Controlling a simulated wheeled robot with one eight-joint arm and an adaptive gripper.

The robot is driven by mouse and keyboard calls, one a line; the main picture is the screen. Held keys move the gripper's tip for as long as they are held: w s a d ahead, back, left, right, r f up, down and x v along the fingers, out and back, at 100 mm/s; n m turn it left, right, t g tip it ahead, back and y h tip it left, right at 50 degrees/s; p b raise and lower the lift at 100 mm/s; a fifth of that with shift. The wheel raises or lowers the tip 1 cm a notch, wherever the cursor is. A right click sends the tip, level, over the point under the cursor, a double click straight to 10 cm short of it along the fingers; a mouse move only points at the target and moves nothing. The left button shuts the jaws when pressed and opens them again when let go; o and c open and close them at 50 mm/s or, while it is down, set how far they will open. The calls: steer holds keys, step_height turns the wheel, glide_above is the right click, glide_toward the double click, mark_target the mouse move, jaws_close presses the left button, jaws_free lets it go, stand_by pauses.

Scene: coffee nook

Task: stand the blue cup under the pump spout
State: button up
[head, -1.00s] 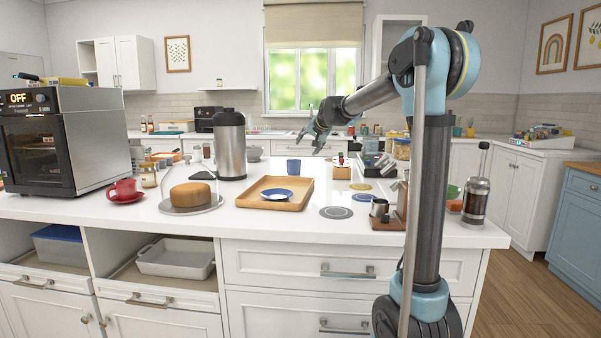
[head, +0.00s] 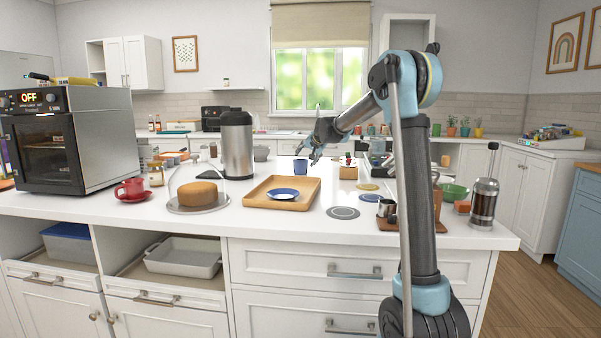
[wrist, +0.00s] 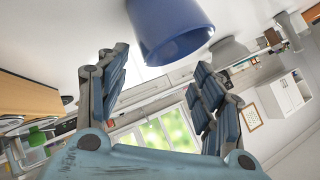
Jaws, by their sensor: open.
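The blue cup (head: 301,168) stands upright on the white counter, behind the wooden tray. It also shows large at the top of the wrist view (wrist: 172,30), which looks upside down. My gripper (head: 308,155) is open and empty, just above and slightly right of the cup in the head view. In the wrist view my gripper (wrist: 157,78) has its fingers spread, with the cup ahead of the gap between them. The steel pump pot (head: 237,148) with a black top stands left of the cup. Its spout is too small to make out clearly.
The wooden tray (head: 254,200) with a blue-and-white plate (head: 283,194) lies in front of the cup. A domed cake stand (head: 197,209) is in front of the pump pot. A small wooden box (head: 348,172) stands right of the cup. Counter between pot and cup looks mostly clear.

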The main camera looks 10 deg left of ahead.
mark_target(303, 160)
steer(key=x, duration=0.3)
steer(key=shift+w+a, duration=0.25)
steer(key=shift+x, duration=0.85)
steer(key=shift+c, duration=0.6)
jaws_close()
steer(key=shift+s, duration=0.1)
